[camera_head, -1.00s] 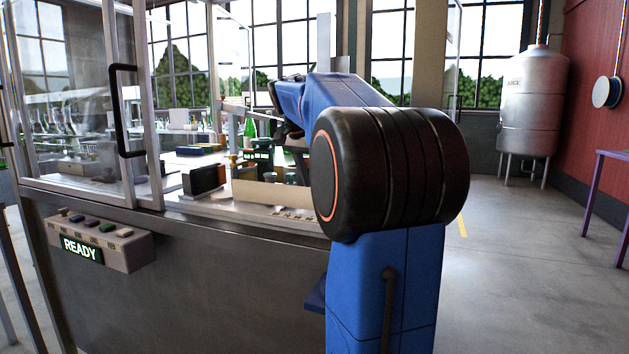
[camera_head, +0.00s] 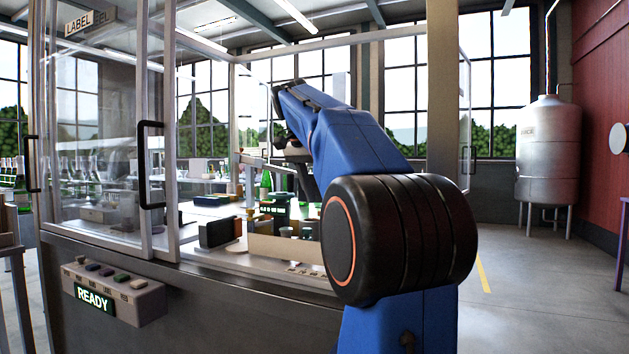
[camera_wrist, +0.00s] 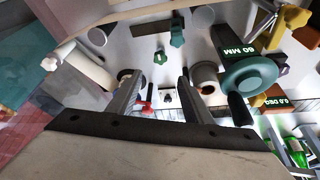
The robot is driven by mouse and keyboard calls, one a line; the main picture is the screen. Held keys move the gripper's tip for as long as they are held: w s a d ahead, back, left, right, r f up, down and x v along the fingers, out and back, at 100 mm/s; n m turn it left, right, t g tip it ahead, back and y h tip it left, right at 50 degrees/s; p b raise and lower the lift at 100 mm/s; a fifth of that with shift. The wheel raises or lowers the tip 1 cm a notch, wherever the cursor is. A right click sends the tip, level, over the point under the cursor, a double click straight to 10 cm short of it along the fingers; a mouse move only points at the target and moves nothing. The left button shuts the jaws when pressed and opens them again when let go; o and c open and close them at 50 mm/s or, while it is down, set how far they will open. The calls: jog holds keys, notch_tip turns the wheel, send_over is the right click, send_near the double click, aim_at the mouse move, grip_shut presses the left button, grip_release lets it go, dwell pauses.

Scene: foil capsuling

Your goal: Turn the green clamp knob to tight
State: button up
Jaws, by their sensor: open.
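My gripper (camera_wrist: 157,88) is open and empty in the wrist view, its two grey fingers apart. A small green knob (camera_wrist: 160,57) shows just beyond the fingertips, between them in the picture. A teal knob (camera_wrist: 177,36) is a little farther up, and a large teal round part (camera_wrist: 248,76) with a dark handle is to the right, by a display reading 80 MM (camera_wrist: 239,50). I cannot tell for certain which is the clamp knob, nor its setting. No finger appears to touch a knob. In the head view my arm reaches into the bench enclosure and hides part of it.
A red-handled part (camera_wrist: 147,98) lies between the fingers in the wrist view. In the head view, glass doors (camera_head: 105,140) and a READY panel (camera_head: 95,299) are at left; open floor is at right.

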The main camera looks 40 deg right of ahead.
jog(key=shift+v, duration=2.15)
